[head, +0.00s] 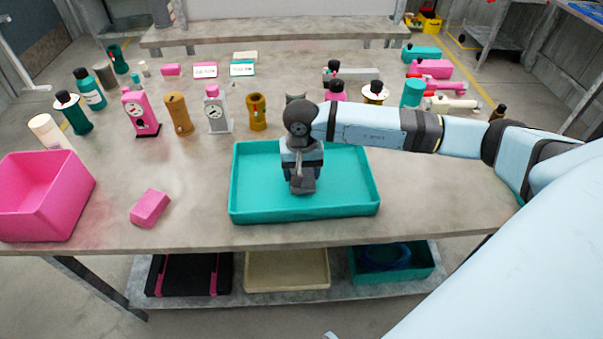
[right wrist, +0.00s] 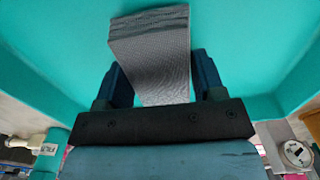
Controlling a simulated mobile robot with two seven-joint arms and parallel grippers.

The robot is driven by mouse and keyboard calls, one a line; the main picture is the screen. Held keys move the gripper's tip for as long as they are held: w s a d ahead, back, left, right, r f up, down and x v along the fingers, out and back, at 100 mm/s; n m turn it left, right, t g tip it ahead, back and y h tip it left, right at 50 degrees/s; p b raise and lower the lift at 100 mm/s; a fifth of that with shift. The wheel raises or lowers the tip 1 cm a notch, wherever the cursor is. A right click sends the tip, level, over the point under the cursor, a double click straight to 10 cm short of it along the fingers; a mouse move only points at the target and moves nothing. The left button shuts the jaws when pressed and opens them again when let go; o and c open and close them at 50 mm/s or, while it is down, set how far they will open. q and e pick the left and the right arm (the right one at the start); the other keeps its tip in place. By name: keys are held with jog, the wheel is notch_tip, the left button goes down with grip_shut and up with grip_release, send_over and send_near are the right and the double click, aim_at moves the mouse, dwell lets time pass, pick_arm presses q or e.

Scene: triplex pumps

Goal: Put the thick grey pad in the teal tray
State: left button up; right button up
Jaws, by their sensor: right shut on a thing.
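The teal tray (head: 345,205) lies on the table in front of me, and its inside fills most of the right wrist view (right wrist: 250,60). My right gripper (head: 302,178) reaches in from the right and is over the inside of the tray. It is shut on the thick grey pad (head: 302,186), which shows between the two fingers in the right wrist view (right wrist: 150,60). I cannot tell whether the pad touches the tray floor. My left gripper is not in view.
A pink bin (head: 45,195) and a pink block (head: 150,208) are left of the tray. Several bottles, scales and brown fittings stand in rows behind it. The table is clear right of the tray, below my right arm.

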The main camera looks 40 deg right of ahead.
jog(key=shift+f, duration=0.6)
jog(key=shift+f, duration=0.15)
jog(key=o, duration=0.9)
